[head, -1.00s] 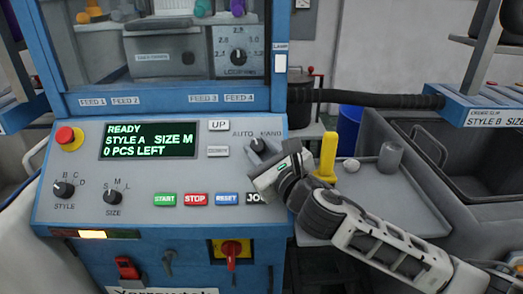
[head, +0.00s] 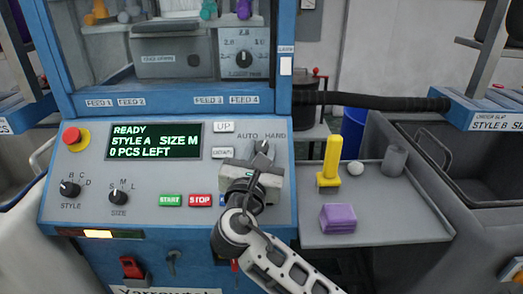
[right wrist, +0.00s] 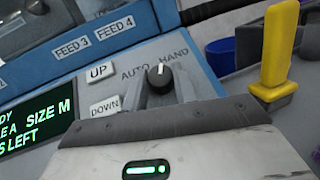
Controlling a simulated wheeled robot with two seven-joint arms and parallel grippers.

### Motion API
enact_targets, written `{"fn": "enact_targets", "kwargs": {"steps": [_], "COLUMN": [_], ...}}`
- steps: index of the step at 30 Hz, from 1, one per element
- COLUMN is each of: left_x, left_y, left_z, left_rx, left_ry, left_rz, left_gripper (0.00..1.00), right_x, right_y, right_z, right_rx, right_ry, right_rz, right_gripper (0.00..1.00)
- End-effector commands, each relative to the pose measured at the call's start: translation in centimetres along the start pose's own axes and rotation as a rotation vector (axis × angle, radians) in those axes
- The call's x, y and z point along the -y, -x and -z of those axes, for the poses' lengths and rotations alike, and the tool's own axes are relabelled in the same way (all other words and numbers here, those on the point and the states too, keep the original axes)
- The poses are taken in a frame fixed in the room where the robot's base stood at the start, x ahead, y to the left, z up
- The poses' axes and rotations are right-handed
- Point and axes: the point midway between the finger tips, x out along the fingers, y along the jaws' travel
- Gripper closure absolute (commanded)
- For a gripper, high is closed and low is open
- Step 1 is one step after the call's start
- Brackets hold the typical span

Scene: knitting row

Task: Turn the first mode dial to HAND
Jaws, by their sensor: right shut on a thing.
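The first mode dial (right wrist: 160,76) is a dark round knob with a white mark, on the grey sloped panel below the AUTO and HAND labels. In the right wrist view its mark points up the picture, between the two labels; I cannot tell that it lines up with HAND. My right gripper (right wrist: 163,92) has one finger on each side of the knob and is shut on it. In the head view this gripper (head: 262,153) reaches the panel's upper right and mostly hides the dial. My left gripper is not in view.
The panel screen (head: 152,141) reads READY, STYLE A, SIZE M, 0 PCS LEFT. UP (head: 223,126) and DOWN (head: 222,152) buttons sit left of the dial. A side tray (head: 400,222) holds a yellow upright piece (head: 331,160), a purple block (head: 338,218) and a grey cup (head: 395,160).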

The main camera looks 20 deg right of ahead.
Motion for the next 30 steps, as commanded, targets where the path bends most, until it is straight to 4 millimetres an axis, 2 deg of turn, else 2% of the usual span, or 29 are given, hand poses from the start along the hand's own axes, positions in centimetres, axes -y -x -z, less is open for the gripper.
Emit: {"fn": "enact_targets", "kwargs": {"steps": [9, 22, 23, 24, 30], "left_x": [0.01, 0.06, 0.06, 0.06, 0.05], "left_y": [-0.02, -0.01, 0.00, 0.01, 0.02], "left_z": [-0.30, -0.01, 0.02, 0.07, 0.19], "left_rx": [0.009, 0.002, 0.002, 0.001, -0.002], "left_ry": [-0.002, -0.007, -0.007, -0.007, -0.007], "left_rz": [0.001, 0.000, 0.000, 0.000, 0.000], "left_gripper": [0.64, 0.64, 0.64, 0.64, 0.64], "right_x": [-0.09, -0.05, -0.05, -0.06, -0.08], "right_y": [0.03, 0.00, 0.00, 0.00, -0.02], "right_z": [0.15, 0.19, 0.19, 0.18, 0.11], "right_rx": [-0.007, -0.008, -0.008, -0.007, -0.006], "right_ry": [-0.038, -0.041, -0.041, -0.041, -0.042], "right_rz": [0.069, 0.075, 0.075, 0.075, 0.074], "right_gripper": [0.95, 0.95, 0.64, 0.53, 0.51]}}
